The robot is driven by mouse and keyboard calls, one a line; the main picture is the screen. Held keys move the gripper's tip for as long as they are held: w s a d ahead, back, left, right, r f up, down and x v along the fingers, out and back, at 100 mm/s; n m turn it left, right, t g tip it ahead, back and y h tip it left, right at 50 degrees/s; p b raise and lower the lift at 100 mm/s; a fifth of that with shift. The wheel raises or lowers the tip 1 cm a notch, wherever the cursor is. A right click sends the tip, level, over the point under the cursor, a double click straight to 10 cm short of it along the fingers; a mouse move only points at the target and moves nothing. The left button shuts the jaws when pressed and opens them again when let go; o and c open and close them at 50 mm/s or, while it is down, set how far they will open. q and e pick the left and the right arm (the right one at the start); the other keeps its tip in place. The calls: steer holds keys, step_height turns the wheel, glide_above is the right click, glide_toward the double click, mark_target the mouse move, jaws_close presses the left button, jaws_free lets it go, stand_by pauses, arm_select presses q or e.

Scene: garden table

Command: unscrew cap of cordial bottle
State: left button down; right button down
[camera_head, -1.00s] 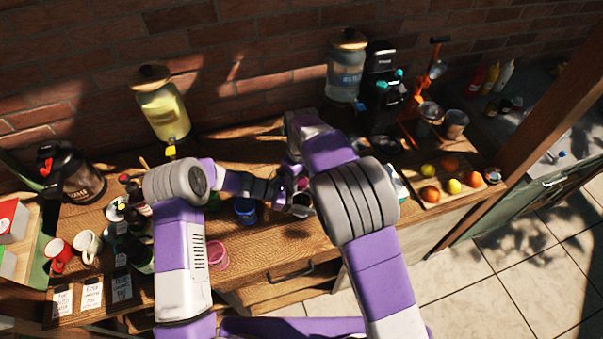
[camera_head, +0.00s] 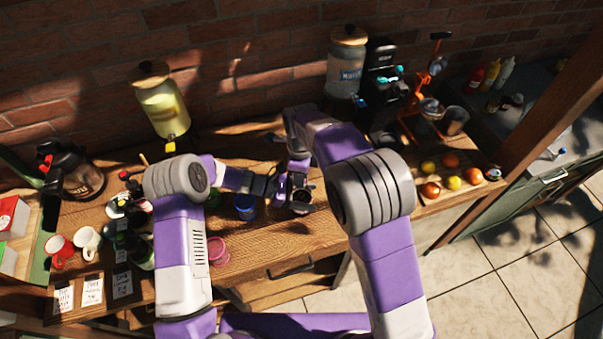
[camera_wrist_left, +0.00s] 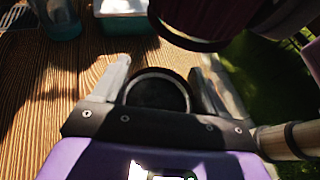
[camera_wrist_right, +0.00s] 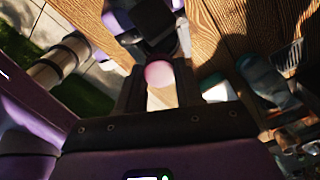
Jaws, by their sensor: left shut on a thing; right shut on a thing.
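My left gripper (camera_head: 278,187) is shut on a dark round body with a pale rim, which I take to be the cordial bottle (camera_wrist_left: 157,92). In the left wrist view it sits between both fingers. My right gripper (camera_wrist_right: 159,74) comes down from above, close to the left gripper. It is shut on a small pink round piece, seemingly the cap (camera_wrist_right: 158,72), between its fingers in the right wrist view. In the head view the grippers largely hide the bottle and cap. Whether cap and bottle are still joined, I cannot tell.
A blue tin (camera_head: 245,206) and a pink ring-like cup (camera_head: 218,250) stand left of the grippers. Dark bottles (camera_head: 140,250) and mugs (camera_head: 87,241) crowd the left. A fruit board (camera_head: 440,193) lies right. The wooden front stretch (camera_head: 300,235) is clear.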

steer(key=n, duration=0.6)
steer(key=shift+n, duration=0.3)
steer(key=n, duration=1.2)
steer(key=shift+n, duration=0.3)
steer(key=n, duration=0.8)
steer(key=shift+r, duration=0.1)
steer(key=n, duration=1.9)
steer(key=shift+r, duration=0.2)
steer(key=shift+r, duration=0.95)
